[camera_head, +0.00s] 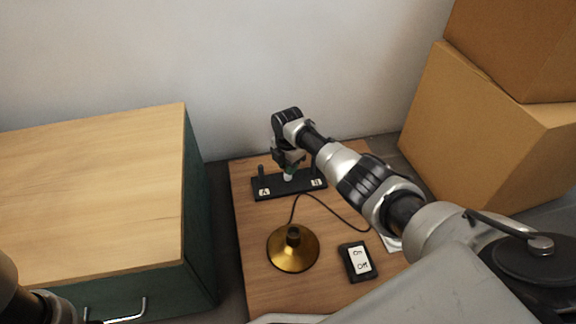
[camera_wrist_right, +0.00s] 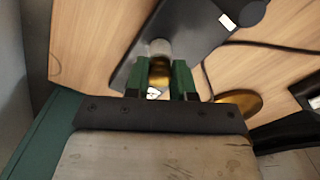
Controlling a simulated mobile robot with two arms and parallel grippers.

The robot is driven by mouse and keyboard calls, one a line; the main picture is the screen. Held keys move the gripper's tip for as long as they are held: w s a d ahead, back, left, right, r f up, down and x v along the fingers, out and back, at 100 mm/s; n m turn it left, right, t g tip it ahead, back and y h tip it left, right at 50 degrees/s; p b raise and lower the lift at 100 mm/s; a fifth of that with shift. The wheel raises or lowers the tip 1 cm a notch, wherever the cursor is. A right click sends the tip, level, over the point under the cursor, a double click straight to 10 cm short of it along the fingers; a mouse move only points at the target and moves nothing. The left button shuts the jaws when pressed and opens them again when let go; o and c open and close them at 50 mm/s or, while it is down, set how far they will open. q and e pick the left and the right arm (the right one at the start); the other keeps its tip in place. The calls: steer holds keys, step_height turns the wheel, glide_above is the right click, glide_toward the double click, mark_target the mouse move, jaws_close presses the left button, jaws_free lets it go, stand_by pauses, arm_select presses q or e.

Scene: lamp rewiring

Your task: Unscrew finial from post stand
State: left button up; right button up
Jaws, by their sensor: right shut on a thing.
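The post stand (camera_head: 268,187) is a black base on the table with posts and white labels A and B. In the right wrist view the stand (camera_wrist_right: 195,35) lies across the top, and a grey post top (camera_wrist_right: 160,47) shows just beyond my fingers. My right gripper (camera_head: 288,172) is over the middle of the stand. Its green fingers are shut on the brass finial (camera_wrist_right: 160,72), one finger on each side. The finial is mostly hidden in the head view. Whether it still touches the post cannot be told. Of my left arm only a part shows at the lower left; its gripper is out of view.
A brass lamp base (camera_head: 293,248) with a dark cord stands on the wooden table (camera_head: 250,225). A black box with a white label (camera_head: 357,262) lies to its right. A green cabinet (camera_head: 200,220) stands left, cardboard boxes (camera_head: 480,120) right, a wall behind.

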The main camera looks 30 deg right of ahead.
steer(key=shift+n, duration=1)
steer(key=o, duration=1)
steer(key=shift+c, duration=0.2)
